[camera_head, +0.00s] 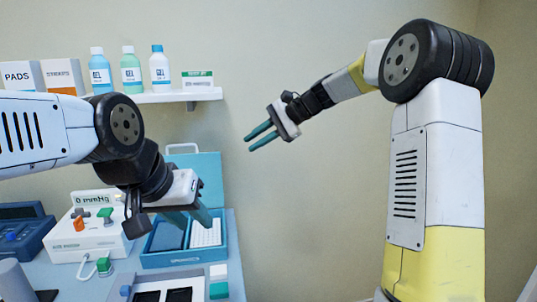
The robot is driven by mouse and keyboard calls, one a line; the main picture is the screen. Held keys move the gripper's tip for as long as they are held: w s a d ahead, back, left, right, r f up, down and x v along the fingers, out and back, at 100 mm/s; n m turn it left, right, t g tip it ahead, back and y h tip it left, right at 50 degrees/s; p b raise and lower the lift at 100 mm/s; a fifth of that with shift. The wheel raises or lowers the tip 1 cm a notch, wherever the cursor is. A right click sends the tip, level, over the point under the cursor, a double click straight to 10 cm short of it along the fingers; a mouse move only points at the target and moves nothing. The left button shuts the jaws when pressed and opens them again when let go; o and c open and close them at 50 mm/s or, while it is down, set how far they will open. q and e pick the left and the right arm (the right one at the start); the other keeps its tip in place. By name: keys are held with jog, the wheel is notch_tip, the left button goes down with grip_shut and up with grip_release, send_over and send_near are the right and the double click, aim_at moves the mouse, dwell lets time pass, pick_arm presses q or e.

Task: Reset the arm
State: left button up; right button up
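My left arm comes in from the left. Its gripper (188,216) points down over an open blue case (176,258) on the table. Its teal fingers stand apart, with nothing visible between them; the case's inside is partly hidden behind them. My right arm rises at the right and bends back toward the middle. Its gripper (256,137) hangs in free air before the bare wall, pointing left and slightly down. Its two teal fingers are parallel with a gap between them, and it holds nothing.
A wall shelf (170,97) carries bottles and boxes above my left arm. A white device (85,238) with a display stands left of the case, beside a dark blue unit (22,232). A black-and-white tray (168,290) lies in front. Space around my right gripper is clear.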

jog(key=s+d+f+n+t+h, duration=0.1)
jog(key=s+d+n+h, duration=0.1)
jog(key=s+d, duration=0.4)
jog(key=s+d+f+n+t+h, duration=0.2)
jog(key=s+d, duration=0.4)
jog(key=s, duration=0.8)
jog(key=s+d+f+n+t+h, duration=0.1)
jog(key=s+d+n+h, duration=0.3)
jog(key=s, duration=0.6)
jog(key=shift+s+d+f+t, duration=0.3)
jog(key=shift+d+f, duration=0.45)
jog(key=shift+d, duration=0.25)
